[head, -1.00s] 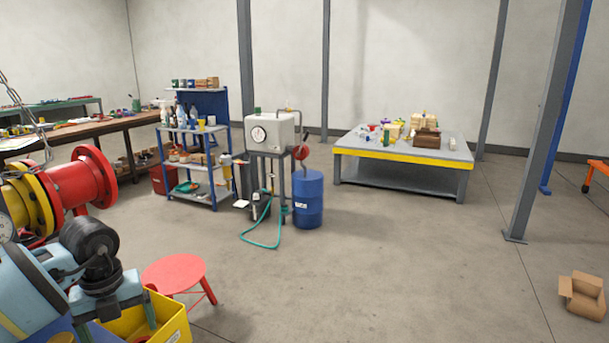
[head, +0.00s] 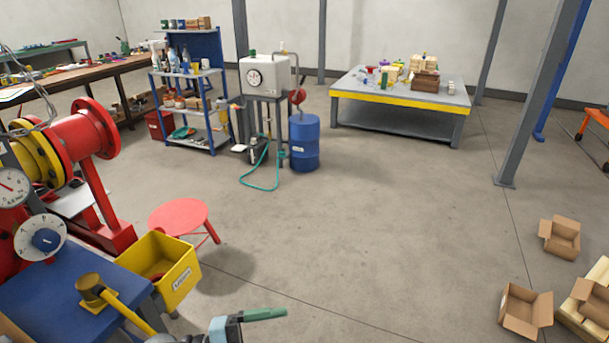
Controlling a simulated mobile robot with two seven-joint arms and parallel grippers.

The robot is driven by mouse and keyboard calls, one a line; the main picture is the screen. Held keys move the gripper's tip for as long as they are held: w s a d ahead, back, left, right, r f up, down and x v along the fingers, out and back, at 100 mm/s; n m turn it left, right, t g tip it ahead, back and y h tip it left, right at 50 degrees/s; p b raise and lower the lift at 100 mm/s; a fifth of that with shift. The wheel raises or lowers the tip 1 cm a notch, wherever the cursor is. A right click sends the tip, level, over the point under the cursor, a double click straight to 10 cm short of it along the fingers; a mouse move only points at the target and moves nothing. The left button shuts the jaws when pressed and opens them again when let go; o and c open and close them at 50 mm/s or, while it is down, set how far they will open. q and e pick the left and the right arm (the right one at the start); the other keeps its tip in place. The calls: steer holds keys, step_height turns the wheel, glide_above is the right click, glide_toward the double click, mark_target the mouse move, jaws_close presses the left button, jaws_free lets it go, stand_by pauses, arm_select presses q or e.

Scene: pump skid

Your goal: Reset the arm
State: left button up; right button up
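My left gripper (head: 262,314) shows only in part at the bottom edge of the head view, left of the middle. I see a light blue housing and one green finger that points right. Its other finger is not visible, so I cannot tell how far it is open. It is right of the yellow bin and a yellow-handled part with a brass-coloured head (head: 92,288). I see nothing held in the part that shows. My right gripper is not in view.
A blue bench top (head: 60,300), a yellow bin (head: 178,275), a red stool (head: 180,216) and red flanged pipework (head: 85,135) crowd the left. Several cardboard boxes (head: 525,310) are at lower right. The floor between is clear. A blue drum (head: 305,145) stands farther back.

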arm_select(q)
steer(key=s+a+f+n+t+y+p, duration=0.1)
steer(key=s+a+f+n+t+y, duration=0.4)
steer(key=n, duration=0.5)
steer(key=s+a+f+n+t+y+p, duration=0.2)
steer(key=a+f+n+t+y, duration=0.15)
steer(key=n+t+y, duration=0.45)
steer(key=s+a+f+n+g+y, duration=0.1)
steer(key=s+a+f+n+g, duration=0.2)
steer(key=s, duration=0.5)
steer(key=s+a+f+n+g+y+p, duration=0.1)
steer(key=s+a+f+n+g+y, duration=0.1)
steer(key=s+f, duration=0.4)
steer(key=s+a+n+g, duration=0.1)
steer(key=s+n+g, duration=0.1)
steer(key=s, duration=0.1)
steer(key=shift+s+a+f+g, duration=0.15)
steer(key=shift+s+a+g, duration=0.15)
steer(key=shift+g, duration=0.1)
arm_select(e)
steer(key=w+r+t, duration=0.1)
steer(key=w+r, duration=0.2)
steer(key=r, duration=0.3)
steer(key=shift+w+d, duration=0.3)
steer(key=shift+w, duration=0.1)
arm_select(q)
steer(key=shift+w, duration=0.1)
